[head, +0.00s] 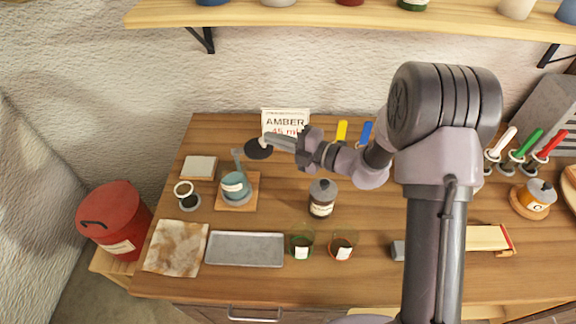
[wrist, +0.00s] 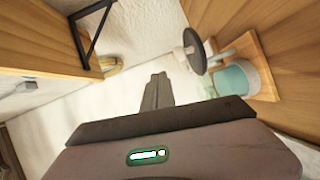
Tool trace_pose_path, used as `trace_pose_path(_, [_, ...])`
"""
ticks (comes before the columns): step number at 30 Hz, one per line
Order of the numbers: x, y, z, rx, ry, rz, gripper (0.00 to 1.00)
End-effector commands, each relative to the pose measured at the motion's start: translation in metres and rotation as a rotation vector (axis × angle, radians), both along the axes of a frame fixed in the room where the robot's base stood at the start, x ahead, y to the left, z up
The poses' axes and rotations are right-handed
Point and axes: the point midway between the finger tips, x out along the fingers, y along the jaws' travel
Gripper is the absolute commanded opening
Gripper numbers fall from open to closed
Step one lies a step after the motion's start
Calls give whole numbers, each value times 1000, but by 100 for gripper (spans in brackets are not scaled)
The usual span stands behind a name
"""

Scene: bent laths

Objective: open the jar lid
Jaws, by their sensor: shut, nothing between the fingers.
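The blue-grey jar (head: 234,188) stands on a square wooden board at the left of the bench. It also shows in the wrist view (wrist: 238,78). Its dark round lid (head: 257,150) is up off the mouth, joined to the jar by a grey arm at the side. In the wrist view the lid (wrist: 196,55) stands tilted on edge, with a pale knob on its face. My gripper (head: 270,140) is shut and empty, just beside the raised lid in the head view. In the wrist view its fingertips (wrist: 158,80) are left of the lid, apart from it.
A sign reading AMBER 45 ml (head: 285,121) stands behind my gripper. A dark lidded jar (head: 321,200) is right of the blue-grey jar. A grey tray (head: 245,249), a stained cloth (head: 176,248) and two small cups (head: 302,244) lie in front. A shelf (head: 340,13) hangs above.

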Motion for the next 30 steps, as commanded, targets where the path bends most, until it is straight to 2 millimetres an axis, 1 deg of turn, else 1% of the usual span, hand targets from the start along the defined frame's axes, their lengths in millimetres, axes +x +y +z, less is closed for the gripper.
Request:
trace_pose_path(1, [-15,-7,2,0,9,-4,0])
trace_pose_path(6, [-69,-29,7,1,10,-5,0])
trace_pose_path(9, [-96,-41,9,1,9,-6,0])
trace_pose_path(12, [-117,-49,11,1,8,-5,0])
trace_pose_path(16, [-133,-55,11,0,5,-2,0])
trace_pose_path(21, [-138,-57,11,-2,0,1,0])
trace_pose_path(23, [-143,-53,17,-27,-49,40,0])
trace_pose_path(25, [-162,-43,34,-116,-220,169,0])
trace_pose_path(26, [-176,-38,43,-177,-336,256,0])
trace_pose_path(27, [-199,-34,53,-275,-524,392,0])
trace_pose_path(28, [-218,-33,58,-357,-680,506,0])
trace_pose_path(29, [-237,-36,60,-444,-843,621,0])
trace_pose_path(30, [-258,-43,60,-559,-1060,778,0])
